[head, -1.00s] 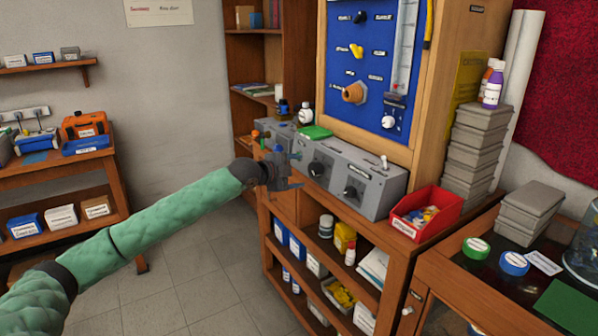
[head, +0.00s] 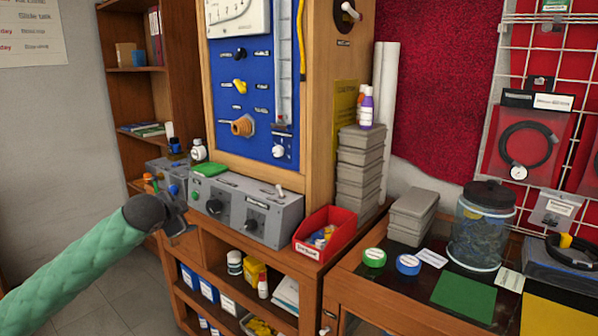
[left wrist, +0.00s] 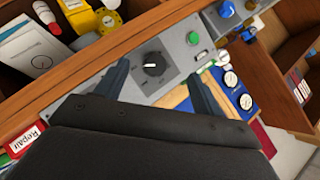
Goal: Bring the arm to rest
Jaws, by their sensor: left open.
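My left arm, in a green quilted sleeve, comes in from the left in the head view. Its dark left gripper (head: 182,212) is open, in front of the left end of the grey control box (head: 285,219). In the left wrist view the two fingers of my left gripper (left wrist: 163,85) stand apart with nothing held between them. A black knob (left wrist: 152,65) on the grey panel shows between and beyond the fingers. Whether the fingers touch the box cannot be told. My right gripper is not in view.
A blue test panel (head: 225,140) stands behind the box. A red bin (head: 335,250) sits to its right. Grey stacked boxes (head: 357,185) and a glass jar (head: 478,235) stand further right. Shelves under the box hold bottles and cartons. Floor at lower left is clear.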

